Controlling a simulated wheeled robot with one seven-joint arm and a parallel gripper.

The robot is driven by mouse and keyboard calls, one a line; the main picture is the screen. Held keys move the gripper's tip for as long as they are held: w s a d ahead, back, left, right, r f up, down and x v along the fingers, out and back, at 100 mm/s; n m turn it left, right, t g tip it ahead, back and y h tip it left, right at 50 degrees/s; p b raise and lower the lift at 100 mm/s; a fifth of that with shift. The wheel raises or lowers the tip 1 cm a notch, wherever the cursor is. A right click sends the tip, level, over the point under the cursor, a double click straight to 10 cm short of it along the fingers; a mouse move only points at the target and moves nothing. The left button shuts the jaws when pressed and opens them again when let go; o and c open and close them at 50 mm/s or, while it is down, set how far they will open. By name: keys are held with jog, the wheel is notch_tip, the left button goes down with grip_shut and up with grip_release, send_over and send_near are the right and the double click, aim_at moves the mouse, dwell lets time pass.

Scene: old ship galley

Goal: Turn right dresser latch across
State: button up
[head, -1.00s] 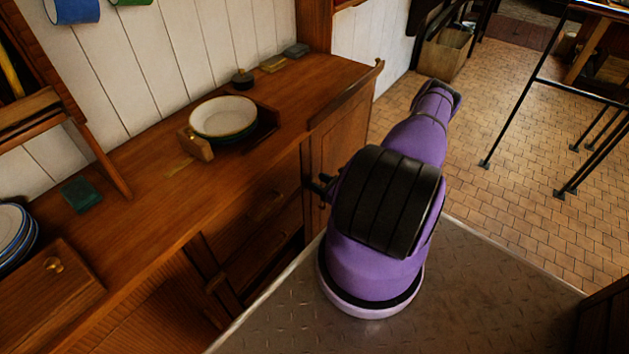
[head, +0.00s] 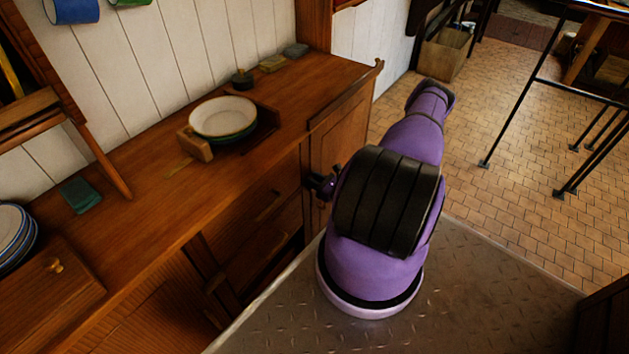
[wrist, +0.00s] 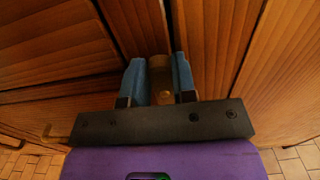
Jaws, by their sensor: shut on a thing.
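The right dresser latch (wrist: 160,88), a small tan block, sits between the two blue fingers of my gripper (wrist: 158,78) in the wrist view. My gripper is shut on it, in front of the seam between the dresser's wooden panels. In the head view, my gripper (head: 318,184) shows only partly at the edge of the dresser's right door (head: 342,142). My purple arm hides the rest, and the latch cannot be made out there. How far the latch is turned is unclear.
The dresser top (head: 150,210) holds a stack of plates (head: 223,117), a wooden block and small items. Drawers (head: 264,205) lie left of the door. Tiled floor (head: 500,190) is open to the right, with a black metal frame (head: 535,80) standing on it.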

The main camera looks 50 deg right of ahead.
jog(key=shift+d+m, duration=0.1)
jog(key=shift+m, duration=0.2)
jog(key=shift+d+f+m, duration=0.45)
jog(key=shift+f+m, duration=0.05)
jog(key=shift+m, duration=2.35)
jog(key=shift+d+f+m, duration=0.45)
jog(key=shift+f+m, duration=0.05)
jog(key=shift+m, duration=2.4)
jog(key=shift+d+f+m, duration=0.45)
jog(key=shift+f+m, duration=0.05)
jog(key=shift+m, duration=2.35)
jog(key=o, duration=0.9)
jog(key=shift+w, duration=0.1)
jog(key=s, duration=1)
jog(key=shift+s+d, duration=0.4)
